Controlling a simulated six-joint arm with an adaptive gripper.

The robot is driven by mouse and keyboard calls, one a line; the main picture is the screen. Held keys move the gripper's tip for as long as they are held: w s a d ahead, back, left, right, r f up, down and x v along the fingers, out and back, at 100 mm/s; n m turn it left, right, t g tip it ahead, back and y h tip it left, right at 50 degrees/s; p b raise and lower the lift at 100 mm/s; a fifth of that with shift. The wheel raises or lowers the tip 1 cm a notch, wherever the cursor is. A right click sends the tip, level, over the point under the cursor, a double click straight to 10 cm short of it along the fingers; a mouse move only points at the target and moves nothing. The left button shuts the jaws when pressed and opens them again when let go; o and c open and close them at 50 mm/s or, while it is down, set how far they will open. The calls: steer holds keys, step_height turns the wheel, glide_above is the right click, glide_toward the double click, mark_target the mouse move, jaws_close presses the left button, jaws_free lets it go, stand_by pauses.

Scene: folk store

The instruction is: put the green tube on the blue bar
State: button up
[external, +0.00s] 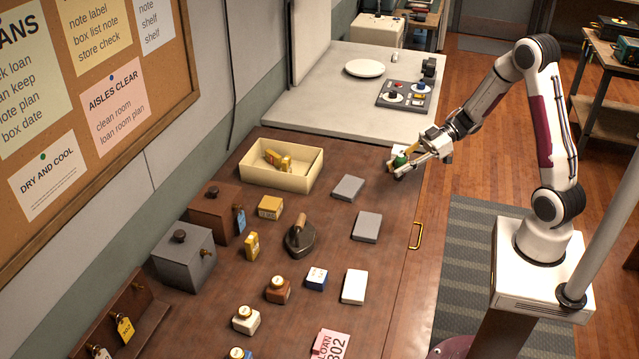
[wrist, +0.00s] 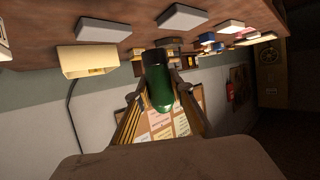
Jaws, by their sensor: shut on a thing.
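The green tube (wrist: 160,90) is held between the two fingers of my gripper (wrist: 157,93) in the wrist view. Its dark end points away from the wrist camera. In the external view my gripper (external: 398,168) is at the far right edge of the brown table, and the green tube (external: 400,159) shows small at its fingertips, partly covered by the fingers. I cannot make out a clear blue bar.
A cream open box (external: 250,178) with yellow items stands at the back left. Two grey slabs (external: 348,188) and a white slab (external: 354,287) lie near the right side. A flat iron (external: 299,240) stands mid-table. A pale counter (external: 300,110) adjoins behind, carrying a plate and dark panel.

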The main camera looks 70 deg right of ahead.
steer(key=w+a+n+g+y, duration=0.1)
steer(key=w+a+n+g, duration=0.15)
steer(key=a, duration=0.85)
steer(key=w+a+n+g+y, duration=0.2)
steer(key=w+a, duration=0.1)
steer(key=a, duration=0.8)
steer(key=w+a+n+g+y, duration=0.1)
steer(key=w+a+n+g, duration=0.2)
steer(key=a, duration=0.9)
steer(key=w+a+r+m+t, duration=0.1)
steer(key=w+a+r, duration=0.3)
steer(key=w, duration=0.1)
steer(key=shift+a, duration=0.35)
steer(key=shift+w+m+t, duration=0.1)
steer(key=shift+m+t, duration=0.15)
steer(key=shift+f, duration=3.15)
